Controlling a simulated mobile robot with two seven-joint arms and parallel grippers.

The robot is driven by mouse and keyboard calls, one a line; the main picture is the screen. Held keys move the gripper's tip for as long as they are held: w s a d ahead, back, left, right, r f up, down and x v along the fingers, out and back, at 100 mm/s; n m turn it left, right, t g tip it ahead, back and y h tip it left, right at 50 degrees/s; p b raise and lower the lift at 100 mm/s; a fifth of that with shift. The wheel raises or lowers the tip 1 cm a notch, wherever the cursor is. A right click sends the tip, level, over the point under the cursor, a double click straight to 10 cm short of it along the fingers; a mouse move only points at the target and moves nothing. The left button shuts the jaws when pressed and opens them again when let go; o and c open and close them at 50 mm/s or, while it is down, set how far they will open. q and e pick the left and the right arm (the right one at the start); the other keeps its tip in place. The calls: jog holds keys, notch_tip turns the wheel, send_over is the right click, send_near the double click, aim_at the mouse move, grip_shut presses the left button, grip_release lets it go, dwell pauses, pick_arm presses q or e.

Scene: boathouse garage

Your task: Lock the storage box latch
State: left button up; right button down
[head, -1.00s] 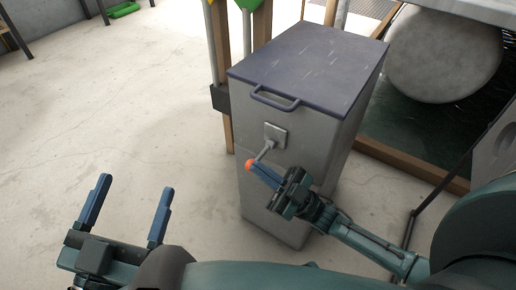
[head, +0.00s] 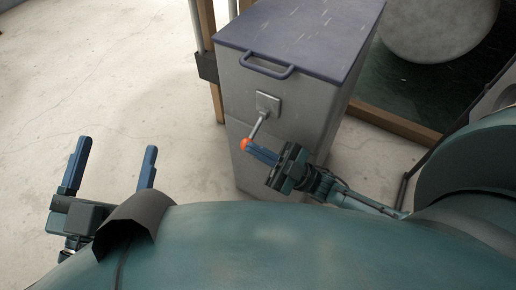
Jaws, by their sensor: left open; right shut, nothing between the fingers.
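The storage box (head: 230,165) is a tall grey box with a dark blue lid (head: 300,35) that looks closed. A blue handle (head: 268,69) sticks out at the lid's front edge. The latch (head: 260,122) is a metal lever on a square plate on the box front, slanting down and left to an orange-red knob (head: 245,145). My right gripper (head: 252,151) is shut, with its fingertips at the knob; I cannot tell whether they touch it. My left gripper (head: 112,166) is open and empty over the floor, well left of the box.
Wooden and metal poles (head: 210,70) with a dark bracket stand just left of the box. A large pale rounded object (head: 435,25) and a wooden-edged frame (head: 390,120) are at the right. The concrete floor (head: 100,80) at the left is clear.

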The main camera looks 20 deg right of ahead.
jog(key=v, duration=1.3)
dwell(0.4)
